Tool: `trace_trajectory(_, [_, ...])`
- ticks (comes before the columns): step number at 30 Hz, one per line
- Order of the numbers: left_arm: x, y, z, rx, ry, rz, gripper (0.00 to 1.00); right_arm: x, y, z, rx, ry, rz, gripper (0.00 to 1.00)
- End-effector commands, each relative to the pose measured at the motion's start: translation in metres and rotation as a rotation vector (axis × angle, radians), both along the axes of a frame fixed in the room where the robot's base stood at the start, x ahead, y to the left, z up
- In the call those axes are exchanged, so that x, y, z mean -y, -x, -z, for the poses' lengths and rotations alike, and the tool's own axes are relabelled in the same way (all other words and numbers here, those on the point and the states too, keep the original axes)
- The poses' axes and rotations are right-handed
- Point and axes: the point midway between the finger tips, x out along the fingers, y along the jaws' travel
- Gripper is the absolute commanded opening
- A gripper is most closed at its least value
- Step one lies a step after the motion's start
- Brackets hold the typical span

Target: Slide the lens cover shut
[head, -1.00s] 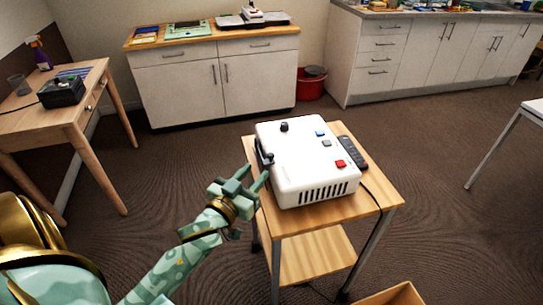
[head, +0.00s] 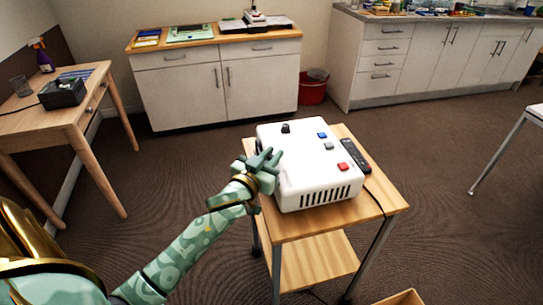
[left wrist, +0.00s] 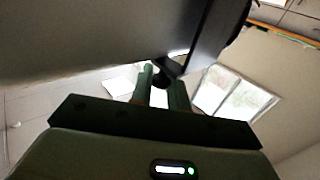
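The white projector (head: 305,165) sits on a small wooden cart, with a dark knob and coloured buttons on top. Its lens side faces left, and my left gripper (head: 264,160) is against that side, hiding the lens cover in the head view. In the left wrist view, a dark panel of the lens cover (left wrist: 205,45) with a small round black knob (left wrist: 161,78) hangs before the gripper. The two green fingers (left wrist: 161,90) are close together, one on each side of the knob, with little gap. How far the cover stands across the lens is hidden. My right gripper is out of view.
A black remote (head: 354,156) lies on the cart (head: 375,200) right of the projector, and a cable runs over the cart's edge. A wooden desk (head: 75,110) stands left, and a white cabinet (head: 215,85) behind.

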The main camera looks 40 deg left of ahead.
Motion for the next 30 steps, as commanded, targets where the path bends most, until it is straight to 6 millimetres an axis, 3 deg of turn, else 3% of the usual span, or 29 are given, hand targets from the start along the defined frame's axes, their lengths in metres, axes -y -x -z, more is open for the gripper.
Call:
trace_trajectory(5, [-0.006,-0.006,-0.001,0.000,-0.003,0.000,0.00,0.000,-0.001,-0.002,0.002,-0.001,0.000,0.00])
trace_trajectory(15, [-0.056,-0.048,0.000,0.000,-0.001,0.000,0.00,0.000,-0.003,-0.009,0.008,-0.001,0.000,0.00])
trace_trajectory(26, [-0.061,-0.052,-0.001,0.002,-0.001,-0.002,0.00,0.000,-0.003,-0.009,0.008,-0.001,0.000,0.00])
trace_trajectory(27, [-0.061,-0.052,-0.001,0.002,-0.001,-0.002,0.28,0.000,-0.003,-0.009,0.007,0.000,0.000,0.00])
trace_trajectory(28, [-0.061,-0.052,-0.001,0.002,-0.001,-0.002,0.35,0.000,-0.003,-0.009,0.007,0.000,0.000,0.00])
trace_trajectory(30, [-0.061,-0.052,-0.001,0.002,-0.001,-0.002,0.35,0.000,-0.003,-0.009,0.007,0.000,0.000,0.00])
